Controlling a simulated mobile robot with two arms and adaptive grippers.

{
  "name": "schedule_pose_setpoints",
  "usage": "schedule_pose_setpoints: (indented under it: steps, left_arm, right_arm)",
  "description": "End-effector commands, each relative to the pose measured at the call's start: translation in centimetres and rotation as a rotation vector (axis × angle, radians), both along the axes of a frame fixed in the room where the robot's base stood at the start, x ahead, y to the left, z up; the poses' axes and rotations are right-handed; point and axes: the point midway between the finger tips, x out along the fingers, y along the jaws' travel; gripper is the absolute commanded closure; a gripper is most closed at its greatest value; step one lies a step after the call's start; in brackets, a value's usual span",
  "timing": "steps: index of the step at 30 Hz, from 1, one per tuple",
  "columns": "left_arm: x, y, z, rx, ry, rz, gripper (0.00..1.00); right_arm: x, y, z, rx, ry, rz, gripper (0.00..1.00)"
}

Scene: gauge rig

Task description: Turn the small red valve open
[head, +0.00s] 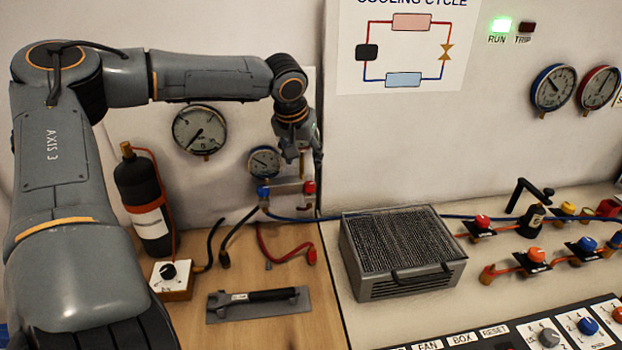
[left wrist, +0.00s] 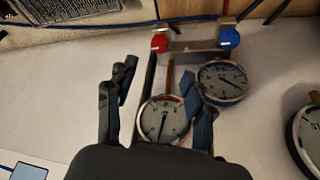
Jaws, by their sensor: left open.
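The small red valve knob (head: 309,187) sits on the right end of a metal manifold (head: 287,190) by the wall. A blue knob (head: 263,192) is on its left end. The red knob also shows in the left wrist view (left wrist: 160,42), past the fingertips and apart from them. My left gripper (head: 303,150) is above the red knob. In the left wrist view the gripper (left wrist: 158,80) is open, with a gauge (left wrist: 163,118) showing between its fingers and nothing held. My right gripper is out of view.
A blue-rimmed gauge (head: 264,162) stands just left of the gripper. A larger gauge (head: 199,130) is on the wall. A black bottle (head: 145,200) stands at left. A ribbed metal box (head: 400,250) sits right of the manifold. Other coloured valves, including a red one (head: 482,220), are farther right.

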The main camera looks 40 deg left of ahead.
Motion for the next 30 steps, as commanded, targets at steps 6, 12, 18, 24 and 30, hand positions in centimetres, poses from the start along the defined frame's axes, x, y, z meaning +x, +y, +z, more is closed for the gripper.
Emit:
schedule_pose_setpoints:
  steps: [6, 12, 18, 24, 30]
  left_arm:
    - [1.6, 0.8, -4.5, 0.001, 0.007, 0.001, 0.48]
    - [2.8, 1.3, -7.6, 0.003, 0.005, 0.0, 0.48]
    - [3.5, 1.6, -9.3, 0.002, 0.001, 0.0, 0.48]
    - [3.7, 1.7, -9.7, 0.001, 0.001, -0.001, 0.48]
    - [3.7, 1.7, -9.7, 0.001, 0.0, 0.0, 0.54]
  right_arm:
    - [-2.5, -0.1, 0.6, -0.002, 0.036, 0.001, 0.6]
    - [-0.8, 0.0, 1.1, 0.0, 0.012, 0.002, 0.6]
    - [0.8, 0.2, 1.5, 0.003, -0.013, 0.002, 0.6]
    - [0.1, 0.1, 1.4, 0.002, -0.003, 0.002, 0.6]
    - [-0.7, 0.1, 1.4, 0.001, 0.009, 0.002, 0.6]
